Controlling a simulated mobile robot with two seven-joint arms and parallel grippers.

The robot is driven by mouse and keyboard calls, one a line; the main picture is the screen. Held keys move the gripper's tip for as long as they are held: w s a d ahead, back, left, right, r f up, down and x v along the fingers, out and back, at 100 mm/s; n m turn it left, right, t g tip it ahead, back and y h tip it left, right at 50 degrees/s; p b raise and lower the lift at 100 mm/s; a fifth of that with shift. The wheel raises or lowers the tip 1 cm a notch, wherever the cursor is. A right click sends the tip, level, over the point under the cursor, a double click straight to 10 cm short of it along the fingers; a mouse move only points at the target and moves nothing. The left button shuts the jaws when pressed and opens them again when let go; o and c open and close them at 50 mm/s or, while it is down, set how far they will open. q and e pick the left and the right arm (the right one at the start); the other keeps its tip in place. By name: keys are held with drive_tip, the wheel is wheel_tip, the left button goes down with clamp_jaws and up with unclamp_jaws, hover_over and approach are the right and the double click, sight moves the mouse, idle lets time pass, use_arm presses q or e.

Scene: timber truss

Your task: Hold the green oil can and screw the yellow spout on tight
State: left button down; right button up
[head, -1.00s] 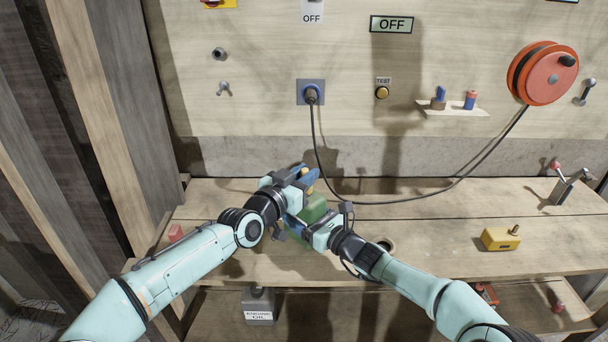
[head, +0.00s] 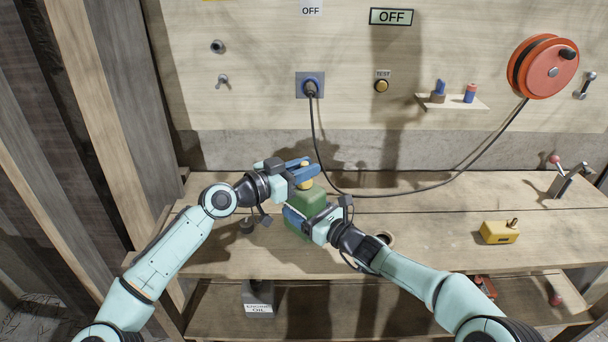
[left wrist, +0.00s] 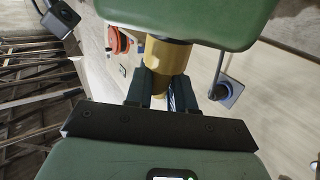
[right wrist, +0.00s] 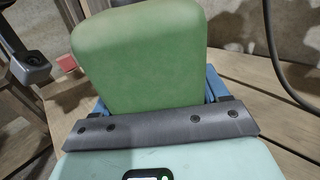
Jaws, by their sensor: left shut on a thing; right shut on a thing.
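The green oil can (head: 308,204) stands at the middle of the bench; whether it touches the top is hidden. My right gripper (head: 304,225) is shut on its body from the near side; the can's green face fills the space between the fingers in the right wrist view (right wrist: 140,60). The yellow spout (head: 305,183) sits at the can's top. My left gripper (head: 304,171) is shut on the spout from the left. In the left wrist view the yellow spout (left wrist: 167,56) is between the fingers, against the green can (left wrist: 200,15). The thread is hidden.
A black cable runs from the wall socket (head: 311,88) behind the can to the orange reel (head: 543,67). A yellow box (head: 499,232) sits on the bench at right. A small dark object (head: 247,226) lies left of the can. An engine oil container (head: 258,300) is below.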

use_arm(q)
drive_tip(key=shift+s+d+f+g, duration=0.1)
drive_tip(key=shift+d+f+g, duration=0.2)
drive_tip(key=shift+f, duration=0.15)
drive_tip(key=c, duration=1.3)
unclamp_jaws()
drive_tip(key=o, duration=0.4)
drive_tip(key=shift+a, duration=0.15)
drive_tip(key=o, duration=0.3)
drive_tip(key=shift+a, duration=0.1)
drive_tip(key=shift+o, duration=0.2)
drive_tip(key=shift+r, duration=0.15)
drive_tip(key=shift+r, duration=0.1)
